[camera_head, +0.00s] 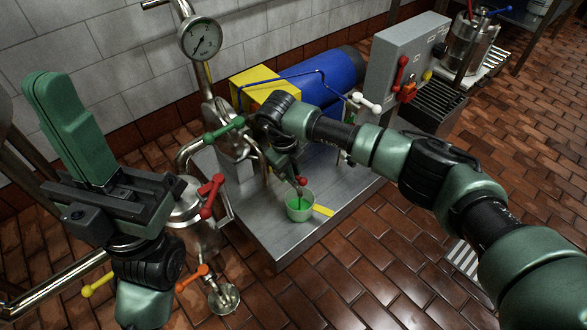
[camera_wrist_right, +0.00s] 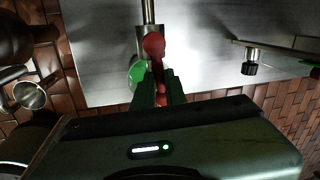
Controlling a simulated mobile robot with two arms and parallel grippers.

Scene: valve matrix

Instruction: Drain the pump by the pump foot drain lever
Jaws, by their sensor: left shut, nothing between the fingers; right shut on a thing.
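The pump foot drain lever (camera_wrist_right: 153,45) is red. In the right wrist view it stands between the fingers of my right gripper (camera_wrist_right: 157,88), which is shut on it, with a steel pipe behind it. In the head view the lever's red tip (camera_head: 302,181) shows just below my right gripper (camera_head: 294,173); the rest is hidden. The steel pump (camera_head: 232,143) is left of my right gripper. My left gripper (camera_head: 48,82) is shut and empty, raised at the left.
A green-handled valve (camera_head: 222,130), a red lever (camera_head: 212,190) and an orange lever (camera_head: 192,277) are between my arms. A blue motor (camera_head: 325,75) and a grey control box (camera_head: 405,60) stand behind my right arm.

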